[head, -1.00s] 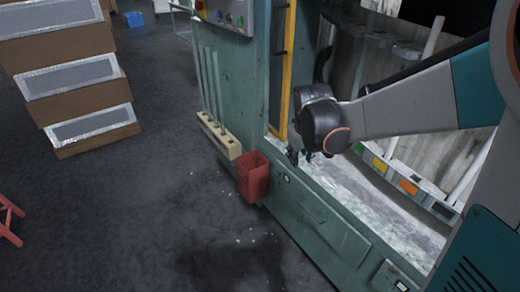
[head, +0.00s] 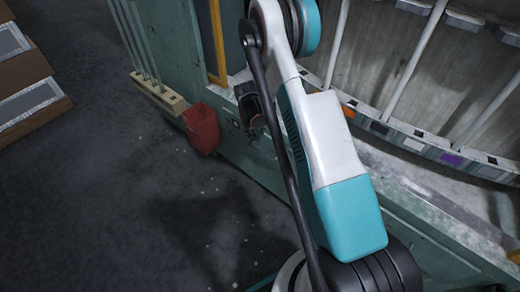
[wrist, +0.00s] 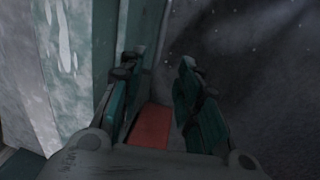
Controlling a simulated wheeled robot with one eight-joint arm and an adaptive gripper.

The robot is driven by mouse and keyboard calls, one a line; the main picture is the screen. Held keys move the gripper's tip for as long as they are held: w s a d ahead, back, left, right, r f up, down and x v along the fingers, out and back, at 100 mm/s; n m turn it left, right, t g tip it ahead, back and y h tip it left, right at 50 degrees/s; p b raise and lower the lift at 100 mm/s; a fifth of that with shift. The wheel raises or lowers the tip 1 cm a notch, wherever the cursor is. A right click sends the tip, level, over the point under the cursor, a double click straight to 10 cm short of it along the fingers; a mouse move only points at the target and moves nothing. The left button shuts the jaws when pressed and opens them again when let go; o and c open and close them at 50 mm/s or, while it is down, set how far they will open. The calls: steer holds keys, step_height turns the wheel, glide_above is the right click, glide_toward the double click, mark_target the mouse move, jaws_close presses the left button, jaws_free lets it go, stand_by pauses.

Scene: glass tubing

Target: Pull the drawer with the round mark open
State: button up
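The teal machine front (head: 222,150) stands in the head view, with its lower part running down to the right behind my arm. I cannot make out a round mark or a drawer outline on it; my arm hides much of that front. My gripper (wrist: 157,68) is open and empty in the wrist view, its two fingers apart, beside a teal vertical face (wrist: 100,50) on the left. In the head view a dark part of my wrist (head: 250,105) shows close to the machine front, but the fingertips are not clear.
A red bin (head: 201,128) stands against the machine; a red surface (wrist: 150,128) shows between my fingers in the wrist view. A holder with upright rods (head: 158,97) is left of the bin. Brown boxes (head: 30,105) stand far left. The dark floor (head: 110,200) between is clear.

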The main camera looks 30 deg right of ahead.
mark_target(261, 152)
steer(key=f+b, duration=0.1)
steer(key=f, duration=0.3)
steer(key=d+f+b, duration=0.1)
steer(key=f+b, duration=0.1)
steer(key=f, duration=0.3)
steer(key=d+f+b, duration=0.1)
steer(key=f+b, duration=0.1)
steer(key=f, duration=0.3)
steer(key=shift+w+d+f, duration=0.1)
steer(key=shift+w+d, duration=0.15)
steer(key=shift+w, duration=0.15)
jaws_close()
